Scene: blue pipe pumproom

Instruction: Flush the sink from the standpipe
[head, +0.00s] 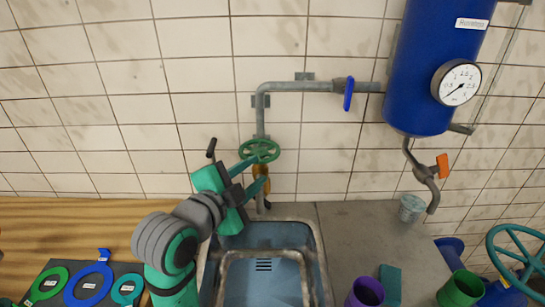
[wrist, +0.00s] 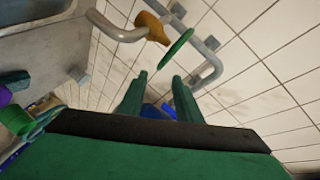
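The standpipe (head: 262,115) is a grey pipe on the tiled wall, bending right towards a blue tank. It carries a green handwheel (head: 260,150) above a brass valve body (head: 261,172), and a blue lever (head: 349,93) hanging downward. The sink (head: 318,250) is a blue-grey basin below the pipe's lower end. My gripper (head: 256,172) is open, its teal fingers apart at the handwheel's lower left. In the wrist view, the handwheel (wrist: 176,54) appears edge-on near the fingertips (wrist: 160,76). I cannot tell whether they touch it.
The blue tank (head: 425,65) has a gauge (head: 456,83) and an outlet with an orange lever (head: 442,166). A grey cup (head: 411,208), purple cup (head: 366,291) and green cup (head: 460,289) are at right. Coloured rings (head: 90,284) lie on a dark board at left.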

